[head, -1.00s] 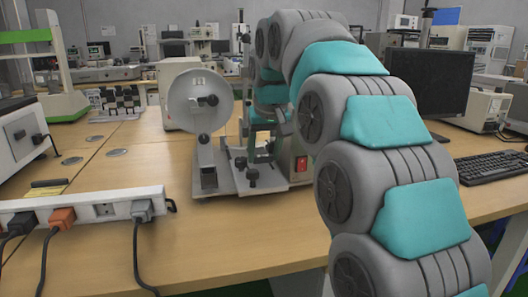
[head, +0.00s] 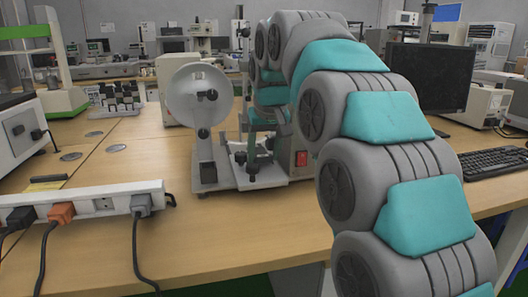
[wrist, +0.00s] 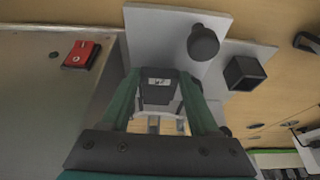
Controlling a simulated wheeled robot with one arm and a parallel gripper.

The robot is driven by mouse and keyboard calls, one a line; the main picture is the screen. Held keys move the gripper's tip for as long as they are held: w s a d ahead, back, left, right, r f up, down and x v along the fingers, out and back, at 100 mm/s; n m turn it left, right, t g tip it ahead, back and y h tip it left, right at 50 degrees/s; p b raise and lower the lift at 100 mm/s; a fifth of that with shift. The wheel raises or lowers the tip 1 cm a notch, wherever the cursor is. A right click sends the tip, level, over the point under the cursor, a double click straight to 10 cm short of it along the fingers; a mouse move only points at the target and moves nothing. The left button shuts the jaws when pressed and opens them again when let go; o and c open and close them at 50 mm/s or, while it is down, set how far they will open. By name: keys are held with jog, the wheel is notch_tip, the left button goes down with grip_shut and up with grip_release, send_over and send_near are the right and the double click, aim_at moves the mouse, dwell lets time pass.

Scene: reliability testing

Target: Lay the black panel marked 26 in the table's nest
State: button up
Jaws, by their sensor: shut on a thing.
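My gripper (wrist: 158,100) has two teal fingers, seen in the wrist view, closed on a small dark panel (wrist: 157,94) that carries a pale label. The label is too small to read. In the wrist view a light grey plate of the tester (wrist: 160,35) with a dark round knob lies beyond the fingertips. In the head view my gripper is around the tester's upright, largely hidden by the frame and my arm. The tester (head: 215,183) stands on the bench with a round grey dish (head: 190,90) at its left. I cannot make out the nest clearly.
The wooden bench (head: 240,230) is clear in front of the tester. A white power strip (head: 85,203) with plugs lies at the left. A red switch (head: 301,158) is on the tester's box. A monitor (head: 430,75) and keyboard (head: 495,162) stand at the right.

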jog(key=shift+f, duration=0.45)
jog(key=shift+f, duration=0.2)
dwell(0.4)
jog(key=o, duration=1.4)
jog(key=shift+r, duration=0.1)
jog(key=p+v, duration=0.3)
jog(key=v, duration=0.4)
jog(key=shift+s, duration=0.1)
